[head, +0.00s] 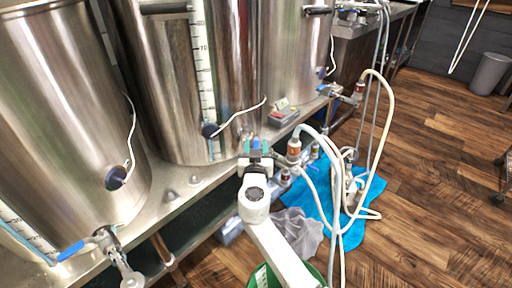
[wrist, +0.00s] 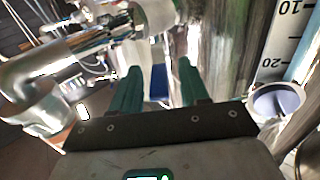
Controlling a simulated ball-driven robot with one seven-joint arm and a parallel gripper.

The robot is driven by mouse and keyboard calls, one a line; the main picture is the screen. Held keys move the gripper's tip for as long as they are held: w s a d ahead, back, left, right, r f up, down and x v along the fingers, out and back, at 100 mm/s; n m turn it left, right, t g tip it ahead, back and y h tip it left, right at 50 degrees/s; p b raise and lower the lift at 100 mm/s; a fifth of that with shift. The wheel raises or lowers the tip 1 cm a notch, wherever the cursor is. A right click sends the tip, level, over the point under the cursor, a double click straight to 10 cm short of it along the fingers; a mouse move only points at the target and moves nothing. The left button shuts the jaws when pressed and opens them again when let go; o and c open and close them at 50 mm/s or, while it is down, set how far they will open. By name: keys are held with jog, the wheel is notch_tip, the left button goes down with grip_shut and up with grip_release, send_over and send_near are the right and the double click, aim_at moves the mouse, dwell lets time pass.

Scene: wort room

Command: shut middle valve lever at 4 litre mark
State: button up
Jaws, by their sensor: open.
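The middle steel kettle (head: 165,75) has a sight gauge scale (head: 203,62); its markings 10 and 20 also show in the wrist view (wrist: 280,42). My gripper (head: 256,147) is at the low front of this kettle, over its outlet valve, and hides most of that valve in the head view. In the wrist view my gripper (wrist: 158,84) is open, with a teal finger on either side of the blue valve lever (wrist: 159,83). I cannot tell whether the fingers touch the lever. Steel valve pipework (wrist: 60,60) runs at the left. The liquid level at the gauge is not readable.
The left kettle (head: 60,110) has a blue-handled valve (head: 71,250); a right kettle (head: 292,60) stands beyond. Pale hoses (head: 385,110) loop down to a blue cloth (head: 318,190) on the floor. A grey rag (head: 297,235) and green bucket (head: 262,277) sit below my arm.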

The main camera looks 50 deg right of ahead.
grip_shut()
dwell(0.3)
dwell(0.3)
